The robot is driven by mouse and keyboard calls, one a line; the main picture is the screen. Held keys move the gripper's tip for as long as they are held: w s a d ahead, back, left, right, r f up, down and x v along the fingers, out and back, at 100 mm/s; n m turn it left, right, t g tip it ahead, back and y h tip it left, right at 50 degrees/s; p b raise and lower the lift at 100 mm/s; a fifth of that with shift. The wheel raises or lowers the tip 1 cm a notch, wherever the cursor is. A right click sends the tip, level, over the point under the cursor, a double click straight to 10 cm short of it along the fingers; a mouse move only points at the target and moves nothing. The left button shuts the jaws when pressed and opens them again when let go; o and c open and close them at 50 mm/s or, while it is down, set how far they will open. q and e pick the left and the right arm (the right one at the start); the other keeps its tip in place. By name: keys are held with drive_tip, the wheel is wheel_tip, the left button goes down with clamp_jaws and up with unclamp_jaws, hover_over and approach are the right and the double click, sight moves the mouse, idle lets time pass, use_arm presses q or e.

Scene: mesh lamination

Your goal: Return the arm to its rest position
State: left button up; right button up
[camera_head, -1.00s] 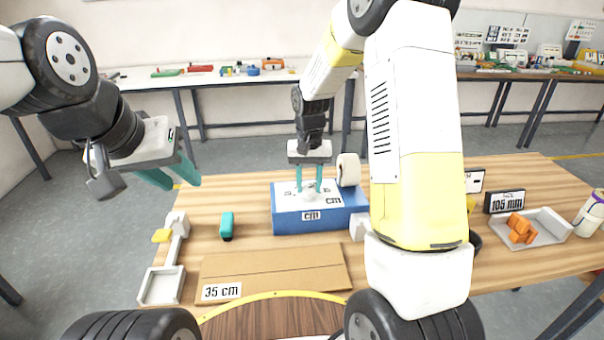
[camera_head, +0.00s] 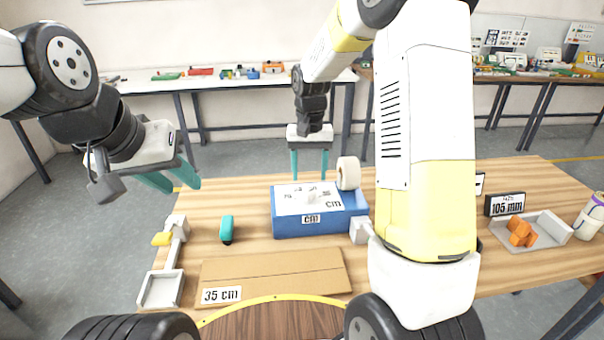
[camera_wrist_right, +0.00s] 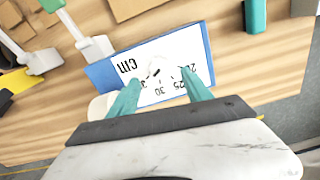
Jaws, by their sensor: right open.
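My right gripper (camera_head: 309,163) hangs above the blue box (camera_head: 300,227) with its two teal fingers pointing down, apart and empty. The box has a white top marked "cm", with a small white piece on it. In the right wrist view the fingers (camera_wrist_right: 160,92) are spread over the box's white dial face (camera_wrist_right: 160,66). My left gripper (camera_head: 172,180) is at the left, off the table's edge, with its teal fingers apart and nothing between them.
The wooden table (camera_head: 520,175) carries a brown board (camera_head: 275,272) marked "35 cm", a teal tool (camera_head: 227,229), a white roll (camera_head: 348,173), a grey tray (camera_head: 560,229) with orange pieces and a "105 mm" sign (camera_head: 505,204). My right arm hides part of the table.

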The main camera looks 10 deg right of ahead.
drive_tip(key=shift+r, duration=1.3)
drive_tip(key=shift+r, duration=0.1)
drive_tip(key=s+d+r+n+t+y, duration=0.1)
drive_tip(key=s+d+r+t+y, duration=0.15)
drive_tip(key=s+r, duration=0.9)
drive_tip(key=s+r+n+t, duration=0.1)
drive_tip(key=s+t, duration=0.2)
drive_tip(key=s, duration=0.9)
drive_tip(key=shift+d+t, duration=0.15)
drive_tip(key=shift+t, duration=0.2)
drive_tip(key=shift+s+r, duration=0.1)
drive_tip(key=shift+c, duration=0.2)
